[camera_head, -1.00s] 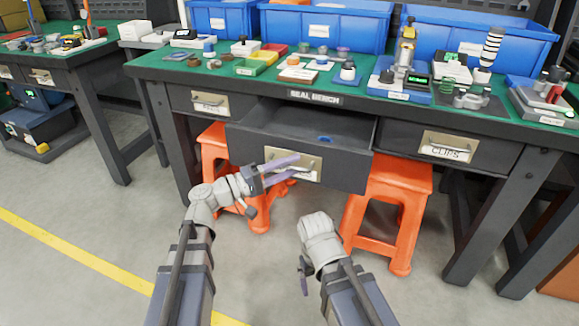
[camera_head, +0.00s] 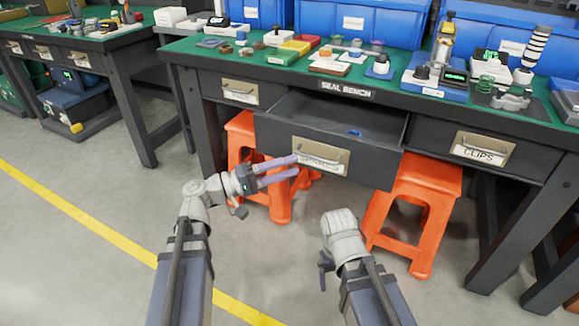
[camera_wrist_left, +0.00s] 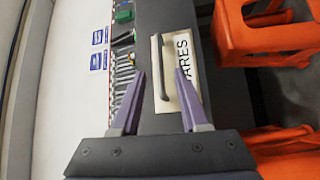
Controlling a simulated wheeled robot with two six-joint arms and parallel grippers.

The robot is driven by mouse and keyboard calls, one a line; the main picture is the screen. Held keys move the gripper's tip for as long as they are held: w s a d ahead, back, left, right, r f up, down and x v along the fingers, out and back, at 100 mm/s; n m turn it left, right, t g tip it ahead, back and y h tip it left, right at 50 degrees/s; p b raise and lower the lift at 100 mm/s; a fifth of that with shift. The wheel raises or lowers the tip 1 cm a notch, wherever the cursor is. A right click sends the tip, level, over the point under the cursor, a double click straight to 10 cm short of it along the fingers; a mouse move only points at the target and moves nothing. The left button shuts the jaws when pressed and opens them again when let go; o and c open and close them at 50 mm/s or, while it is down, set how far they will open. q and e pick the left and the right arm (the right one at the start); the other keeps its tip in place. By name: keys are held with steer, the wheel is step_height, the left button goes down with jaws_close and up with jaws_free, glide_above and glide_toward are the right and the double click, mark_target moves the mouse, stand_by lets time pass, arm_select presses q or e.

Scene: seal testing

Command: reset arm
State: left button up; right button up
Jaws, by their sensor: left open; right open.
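My left gripper (camera_head: 297,167) is open and empty in front of the middle drawer (camera_head: 275,152) of the seal bench. The drawer is pulled out and holds a small blue item (camera_head: 354,133). In the left wrist view, the two purple fingers of my left gripper (camera_wrist_left: 159,75) stand apart, with the drawer's handle (camera_wrist_left: 160,68) and its label plate (camera_wrist_left: 178,45) appearing between them. I cannot tell from this view whether a finger touches the handle. My right gripper (camera_head: 324,270) points down beside the right forearm, mostly hidden, and holds nothing that I can see.
The seal bench (camera_head: 345,94) carries blue bins (camera_head: 362,22) and several small parts. Two orange stools (camera_head: 418,205) stand under it. A closed drawer labelled CLIPS (camera_head: 480,148) is at the right. Another bench (camera_head: 100,40) stands at the left. The floor at the left is clear.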

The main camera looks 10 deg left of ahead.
arm_select(q)
steer(key=s+d+f+m+g+y, duration=0.1)
steer(key=s+f+g+y, duration=0.2)
steer(key=f, duration=0.5)
steer(key=s+d+f+m+g+y, duration=0.1)
steer(key=d+f+g+y, duration=0.15)
steer(key=f+y, duration=0.45)
steer(key=s+a+f+m+g+y, duration=0.2)
steer(key=s+a+f+y, duration=0.2)
steer(key=a+f+y, duration=0.5)
steer(key=s+d+r+m+g+p, duration=0.1)
steer(key=s+d+r+m+p, duration=0.3)
steer(key=s+d+r+p, duration=0.35)
step_height(320, 180, up, 38)
steer(key=w+d+p, duration=0.1)
steer(key=p, duration=3.7)
steer(key=shift+w+d+f, duration=0.15)
steer(key=shift+d+f, duration=0.05)
steer(key=shift+f, duration=0.05)
